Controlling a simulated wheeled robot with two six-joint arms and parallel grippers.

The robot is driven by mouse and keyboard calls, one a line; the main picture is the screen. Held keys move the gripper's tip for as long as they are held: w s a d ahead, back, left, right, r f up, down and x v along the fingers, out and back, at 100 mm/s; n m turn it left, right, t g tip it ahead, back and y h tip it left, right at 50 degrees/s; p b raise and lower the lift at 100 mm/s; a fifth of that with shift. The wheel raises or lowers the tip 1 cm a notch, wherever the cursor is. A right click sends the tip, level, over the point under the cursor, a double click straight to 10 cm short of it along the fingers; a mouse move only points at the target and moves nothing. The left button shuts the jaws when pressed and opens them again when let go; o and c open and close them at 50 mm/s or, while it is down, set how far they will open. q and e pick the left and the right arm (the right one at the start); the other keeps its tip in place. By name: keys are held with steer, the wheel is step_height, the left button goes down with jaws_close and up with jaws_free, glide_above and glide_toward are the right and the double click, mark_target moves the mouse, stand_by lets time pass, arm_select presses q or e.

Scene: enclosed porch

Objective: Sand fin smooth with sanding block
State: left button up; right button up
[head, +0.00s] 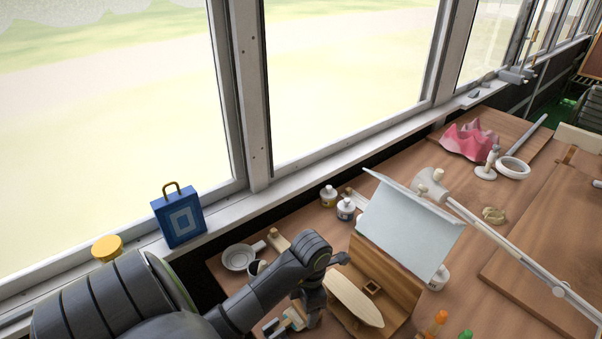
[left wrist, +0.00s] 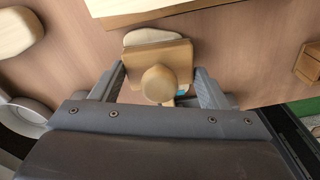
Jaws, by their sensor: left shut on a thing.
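My left gripper (head: 304,318) is low in the head view, just left of a pale, oval wooden board (head: 354,297). In the left wrist view it is shut on a tan wooden block with a round knob (left wrist: 158,84), apparently the sanding block. A pale, rounded piece (left wrist: 148,37) shows past the block's far edge; I cannot tell whether they touch or whether this piece is the fin. The oval board lies against a wooden stand (head: 390,272) with a small square frame on it. My right gripper is in neither view.
A light blue panel (head: 410,222) rises behind the stand. A white lamp arm (head: 505,240) crosses the right side. Small bottles (head: 346,209), a white dish (head: 240,257) and a pink wavy object (head: 468,141) stand on the table. A blue box (head: 180,217) sits on the window sill.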

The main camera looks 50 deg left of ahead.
arm_select(q)
steer(key=shift+s+d, duration=0.1)
steer(key=shift+d, duration=0.5)
steer(key=shift+a+f, duration=0.1)
steer(key=shift+a, duration=1.45)
steer(key=shift+d+f, duration=0.1)
steer(key=shift+d, duration=1)
steer(key=shift+s+d, duration=0.1)
steer(key=shift+d, duration=0.35)
steer(key=shift+w+a, duration=0.2)
steer(key=shift+a, duration=1.4)
steer(key=shift+r, duration=0.2)
steer(key=shift+w+r+p, duration=0.2)
steer(key=shift+r+p, duration=1.65)
steer(key=shift+r, duration=0.65)
